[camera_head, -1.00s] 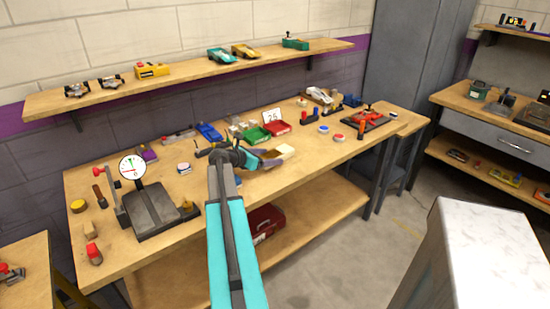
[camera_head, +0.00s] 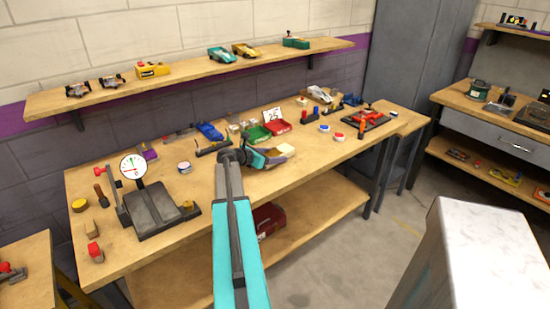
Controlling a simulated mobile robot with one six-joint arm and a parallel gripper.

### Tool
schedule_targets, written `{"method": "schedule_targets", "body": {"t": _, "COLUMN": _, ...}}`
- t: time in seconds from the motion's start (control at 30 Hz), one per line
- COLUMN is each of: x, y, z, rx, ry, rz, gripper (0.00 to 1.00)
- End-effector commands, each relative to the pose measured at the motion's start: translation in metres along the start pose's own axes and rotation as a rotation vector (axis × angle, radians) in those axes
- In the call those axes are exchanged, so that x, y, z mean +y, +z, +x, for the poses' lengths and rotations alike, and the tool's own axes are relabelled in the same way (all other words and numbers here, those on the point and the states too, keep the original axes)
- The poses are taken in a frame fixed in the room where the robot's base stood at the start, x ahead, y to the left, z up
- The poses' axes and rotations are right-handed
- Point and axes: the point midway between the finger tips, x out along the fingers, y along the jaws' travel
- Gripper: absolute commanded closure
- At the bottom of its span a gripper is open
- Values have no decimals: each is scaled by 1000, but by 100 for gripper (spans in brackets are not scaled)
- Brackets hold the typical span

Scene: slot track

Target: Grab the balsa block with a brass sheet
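A pale cream block (camera_head: 287,150), which looks like balsa, lies on the workbench (camera_head: 310,165) near its front middle. I cannot make out a brass sheet on it. A smaller tan block (camera_head: 92,228) stands at the bench's left end, behind a red-topped piece. My gripper (camera_head: 281,158) is low over the bench, right beside the cream block in the picture. My teal wrist partly hides this area. The fingers are too small to tell whether they are open or shut, or whether they touch the block.
A dial gauge on a dark stand (camera_head: 153,207) fills the bench's left part. Green (camera_head: 254,135) and red (camera_head: 277,127) bins stand behind my gripper, with a "25" card. A red fixture (camera_head: 365,118) is at the right. A shelf (camera_head: 190,70) runs above the bench.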

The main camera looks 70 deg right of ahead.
Motion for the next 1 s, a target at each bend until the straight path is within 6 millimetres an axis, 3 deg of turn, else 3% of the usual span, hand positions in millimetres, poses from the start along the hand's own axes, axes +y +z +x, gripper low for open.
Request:
{"method": "schedule_targets", "body": {"t": 0.03, "x": 0, "y": 0, "z": 0, "rx": 0, "ry": 0, "rz": 0, "gripper": 50}}
{"method": "schedule_targets", "body": {"t": 0.17, "x": 0, "y": 0, "z": 0, "rx": 0, "ry": 0, "rz": 0, "gripper": 72}}
{"method": "schedule_targets", "body": {"t": 0.2, "x": 0, "y": 0, "z": 0, "rx": 0, "ry": 0, "rz": 0, "gripper": 73}}
{"method": "schedule_targets", "body": {"t": 0.63, "x": -1, "y": 5, "z": -2, "rx": 0, "ry": -1, "rz": 1, "gripper": 73}}
{"method": "schedule_targets", "body": {"t": 1.0, "x": -6, "y": 33, "z": -14, "rx": 0, "ry": -2, "rz": 2, "gripper": 73}}
